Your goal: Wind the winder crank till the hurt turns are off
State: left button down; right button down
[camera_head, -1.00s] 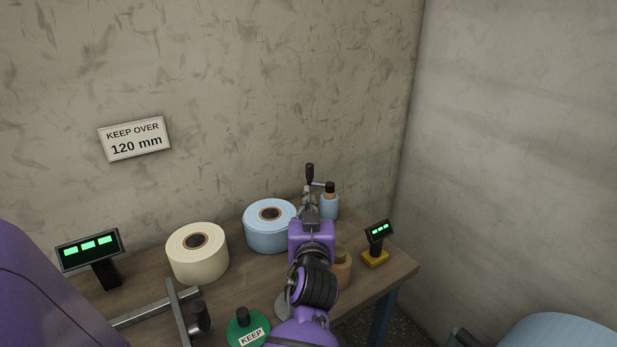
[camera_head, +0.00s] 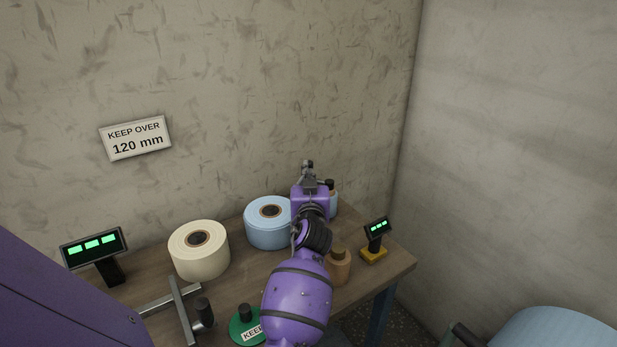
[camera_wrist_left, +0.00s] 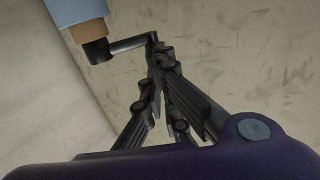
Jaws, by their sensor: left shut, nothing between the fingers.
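The winder crank shows in the left wrist view as a dark crank arm (camera_wrist_left: 130,44) running out from a black hub below a small blue roll (camera_wrist_left: 75,10) with a brown core. In the head view the blue roll (camera_head: 333,203) is mostly hidden behind my left gripper (camera_head: 308,176). My left gripper (camera_wrist_left: 160,62) is shut with nothing between its fingers. Its fingertips are close to the outer end of the crank arm; I cannot tell whether they touch. The crank's grip is largely hidden. My right gripper is not in view.
A wall sign (camera_head: 136,138) reads "KEEP OVER 120 mm".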

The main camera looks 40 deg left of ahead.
aim_at(311, 165)
pick_arm(q)
jog(key=shift+w+a, duration=0.25)
jog(key=shift+a, duration=0.15)
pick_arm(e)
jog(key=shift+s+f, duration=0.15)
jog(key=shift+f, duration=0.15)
